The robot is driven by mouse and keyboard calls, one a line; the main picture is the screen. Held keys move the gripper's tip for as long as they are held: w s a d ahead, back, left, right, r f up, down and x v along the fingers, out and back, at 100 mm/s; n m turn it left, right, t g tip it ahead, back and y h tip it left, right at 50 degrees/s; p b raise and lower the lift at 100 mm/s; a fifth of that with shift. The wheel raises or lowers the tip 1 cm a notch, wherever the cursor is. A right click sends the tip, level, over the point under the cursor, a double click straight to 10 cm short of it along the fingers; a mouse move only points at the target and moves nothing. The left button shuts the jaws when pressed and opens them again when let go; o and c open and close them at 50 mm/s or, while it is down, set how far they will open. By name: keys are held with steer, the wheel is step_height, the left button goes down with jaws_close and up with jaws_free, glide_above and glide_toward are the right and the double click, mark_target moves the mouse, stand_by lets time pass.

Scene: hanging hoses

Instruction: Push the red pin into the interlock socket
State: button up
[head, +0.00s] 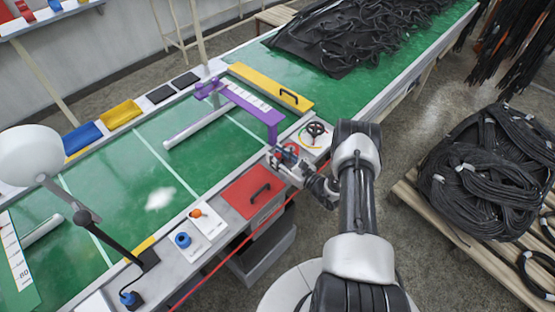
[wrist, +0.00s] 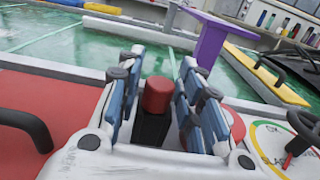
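The red pin (wrist: 157,94) stands upright between the fingers of my gripper (wrist: 160,92) in the wrist view. A dark block (wrist: 150,128) shows directly below it; I cannot tell whether this is part of the pin or the interlock socket. The blue-padded fingers stand on either side of the pin, with visible gaps, so the gripper looks open around it. In the head view my gripper (head: 284,160) is low at the table's near edge, beside a red ring (head: 291,149). The pin is not clearly visible there. I cannot make out a socket opening.
A red panel with a black handle (head: 238,194) lies left of my gripper. A round dial with a black knob (head: 315,131) is on the right. A purple arch (head: 245,110) rises behind. A lamp (head: 75,200) stands farther left. The green tabletop (head: 140,170) is largely clear.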

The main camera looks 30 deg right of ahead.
jaws_close()
stand_by(0.3)
